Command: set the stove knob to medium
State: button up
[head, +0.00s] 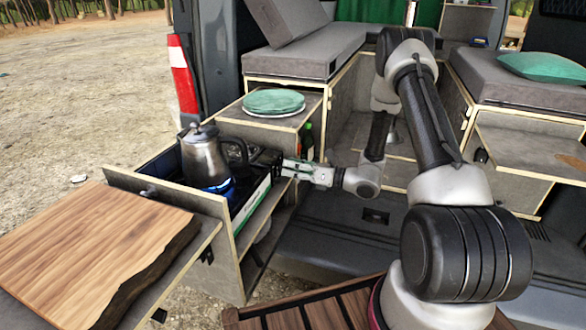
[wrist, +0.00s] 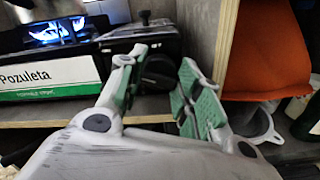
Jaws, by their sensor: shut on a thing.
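The camping stove (head: 251,205) sits in the pulled-out drawer, with a green and white front panel that shows in the wrist view (wrist: 45,80). A blue flame burns on it under a dark metal kettle (head: 205,158). My gripper (head: 284,168) reaches the right end of the stove from the right. In the wrist view its green-padded fingers (wrist: 160,82) stand either side of the dark round stove knob (wrist: 158,72) and are shut on it. The knob's pointer and any setting marks cannot be made out; in the head view the gripper hides the knob.
Green plates (head: 273,102) lie on the cabinet behind the stove. A wooden board (head: 85,255) lies at the left front. A bottle (head: 307,142) stands in the cabinet beside my gripper. An orange item (wrist: 262,55) and a grey funnel-like item (wrist: 252,122) are close at right.

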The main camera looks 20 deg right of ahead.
dwell(0.3)
jog(key=o, duration=0.7)
jog(key=shift+o, duration=0.2)
jog(key=shift+d, duration=0.15)
jog(key=v, duration=1.1)
jog(key=shift+s+d, duration=0.25)
jog(key=shift+d, duration=0.05)
